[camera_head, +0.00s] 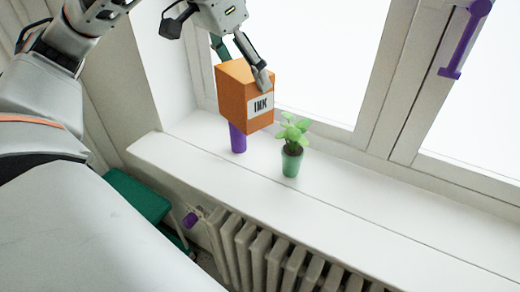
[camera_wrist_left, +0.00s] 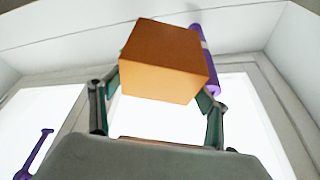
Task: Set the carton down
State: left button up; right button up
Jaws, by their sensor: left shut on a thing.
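An orange carton (camera_head: 236,98) with a white label reading INK is in my left gripper (camera_head: 243,72) in the head view. The gripper's fingers are shut on the carton's sides. The carton appears above the white windowsill (camera_head: 215,165), in front of the window; I cannot tell how large the gap beneath it is. In the left wrist view the carton (camera_wrist_left: 163,62) sits between the two fingers of the left gripper (camera_wrist_left: 158,92). My right gripper is not in view.
A purple cylinder (camera_head: 237,138) stands on the sill, partly hidden behind the carton. A small plant in a green pot (camera_head: 291,162) stands just right of it. The sill is clear further right. A radiator (camera_head: 270,255) and a green object (camera_head: 135,195) are below.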

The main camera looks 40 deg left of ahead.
pick_arm(q)
jog(key=shift+w+a+r, duration=0.1)
jog(key=shift+w+r, duration=0.05)
jog(key=shift+r, duration=0.3)
jog(key=shift+f, duration=0.1)
notch_tip(320, 180, down, 20)
jog(key=b, duration=0.3)
jog(key=shift+r, duration=0.2)
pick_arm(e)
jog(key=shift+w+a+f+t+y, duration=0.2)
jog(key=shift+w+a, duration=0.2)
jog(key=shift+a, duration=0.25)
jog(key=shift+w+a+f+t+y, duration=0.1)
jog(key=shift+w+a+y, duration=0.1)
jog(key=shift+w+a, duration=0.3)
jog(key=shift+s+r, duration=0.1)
pick_arm(q)
jog(key=o, duration=2)
jog(key=shift+f, duration=0.1)
jog(key=shift+o, duration=0.5)
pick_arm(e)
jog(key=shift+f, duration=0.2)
